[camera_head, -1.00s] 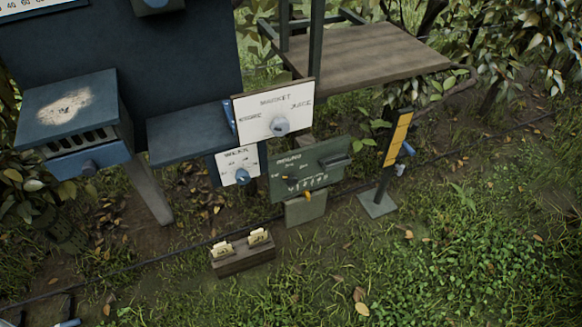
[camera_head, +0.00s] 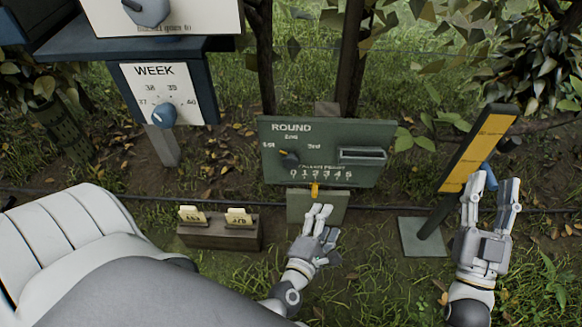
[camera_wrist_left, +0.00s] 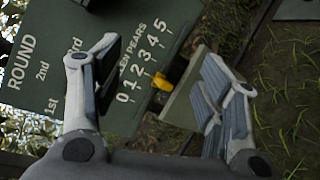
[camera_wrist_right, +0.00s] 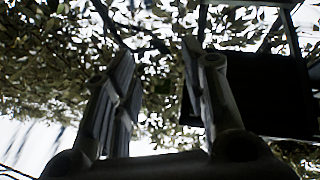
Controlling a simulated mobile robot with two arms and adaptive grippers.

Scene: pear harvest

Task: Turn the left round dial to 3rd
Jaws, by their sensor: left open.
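The green ROUND panel (camera_head: 370,135) stands at the middle of the head view. Its round dial (camera_head: 291,158) is a dark knob at the left, with an orange mark on its upper left side, towards 1st. The labels 1st, 2nd and 3rd sit around it. My left gripper (camera_head: 319,212) is open and empty, below the panel and apart from the dial. The left wrist view shows the panel (camera_wrist_left: 45,60) sideways beyond the open fingers (camera_wrist_left: 158,88); the dial is hidden there. My right gripper (camera_head: 492,188) is open and empty; its fingers (camera_wrist_right: 160,80) are apart.
An orange pointer (camera_head: 315,190) hangs below the number row. The WEEK board (camera_head: 152,88) with a blue knob stands left. A wooden box (camera_head: 215,235) with cards sits on the grass. A post with a yellow face (camera_head: 484,150) stands beside my right gripper.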

